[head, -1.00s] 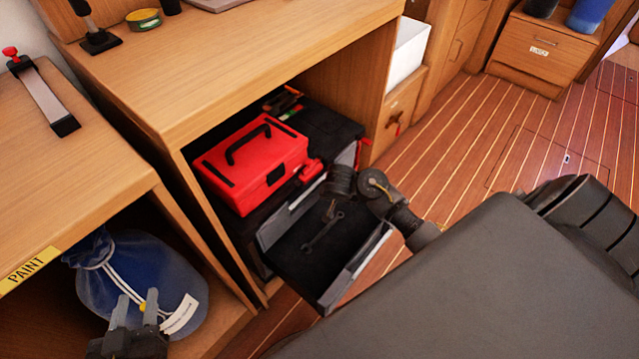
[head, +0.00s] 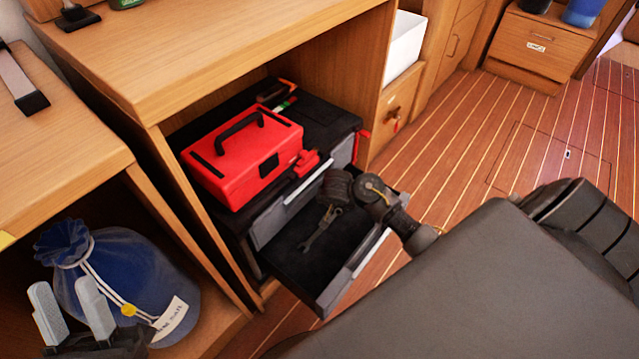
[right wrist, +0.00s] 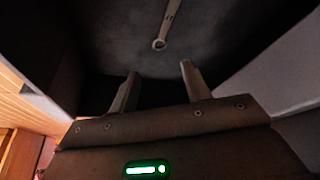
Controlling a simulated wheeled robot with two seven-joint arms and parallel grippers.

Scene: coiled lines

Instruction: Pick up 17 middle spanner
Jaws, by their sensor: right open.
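A dark grey spanner (head: 319,234) lies in the open black drawer (head: 290,262) of the tool cabinet; no size mark is readable. My right gripper reaches over the drawer at the spanner's far end, with its fingers largely hidden in the head view. In the right wrist view, the right gripper (right wrist: 159,72) is open and empty. The spanner (right wrist: 168,22) lies ahead of its fingertips, its ring end toward the gap, apart from both fingers. My left gripper (head: 62,285) is open and empty at the lower left, in front of a blue bag (head: 135,275).
A red toolbox (head: 240,160) stands on the cabinet, under the wooden counter (head: 220,50). A red item (head: 305,163) sits at the toolbox's right side. A white bin (head: 400,48) stands behind. The floor (head: 460,130) at right is clear.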

